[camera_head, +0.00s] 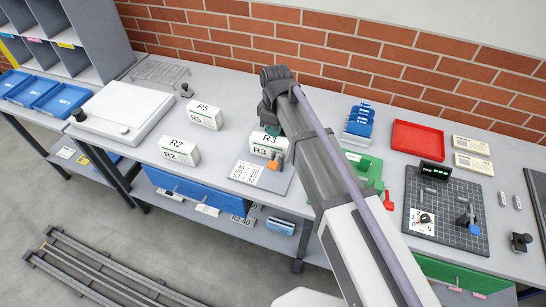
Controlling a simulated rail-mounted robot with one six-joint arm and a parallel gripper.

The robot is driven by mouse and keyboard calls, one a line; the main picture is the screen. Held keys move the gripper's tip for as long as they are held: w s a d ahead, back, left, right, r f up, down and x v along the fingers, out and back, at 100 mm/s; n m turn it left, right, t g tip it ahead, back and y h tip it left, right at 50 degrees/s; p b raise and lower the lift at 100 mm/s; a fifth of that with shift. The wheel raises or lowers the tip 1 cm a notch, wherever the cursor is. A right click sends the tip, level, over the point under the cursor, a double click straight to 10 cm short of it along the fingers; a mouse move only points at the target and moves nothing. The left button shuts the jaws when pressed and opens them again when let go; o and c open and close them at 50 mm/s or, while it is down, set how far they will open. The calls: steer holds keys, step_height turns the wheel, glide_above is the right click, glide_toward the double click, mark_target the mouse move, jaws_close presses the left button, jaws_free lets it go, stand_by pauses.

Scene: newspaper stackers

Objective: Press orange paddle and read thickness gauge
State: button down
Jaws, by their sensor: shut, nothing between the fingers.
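A small orange piece (274,160), which looks like the paddle, sits at the right end of the white block marked R3 (262,151). The block stands on a grey plate (280,182) with a white number card (257,174) in front. My gripper (273,131) points down just above the R3 block, shut and with nothing seen in it. Its tips are partly hidden by my arm, and I cannot tell if they touch the block. A black display (433,174) with green marks stands on a dark grid board to the right; its digits are too small to read.
White blocks R5 (204,115) and R2 (179,150) stand left of the plate, by a white flat machine (125,112). A green device (370,168), blue rack (360,121), red tray (418,141) and grid board (451,240) lie right of my arm. A brick wall backs the bench.

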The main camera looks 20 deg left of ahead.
mark_target(273, 165)
steer(key=f+b, duration=0.9)
steer(key=s+f+b, duration=0.1)
steer(key=f+b, duration=0.4)
steer(key=shift+s+f, duration=0.1)
steer(key=shift+s, duration=0.05)
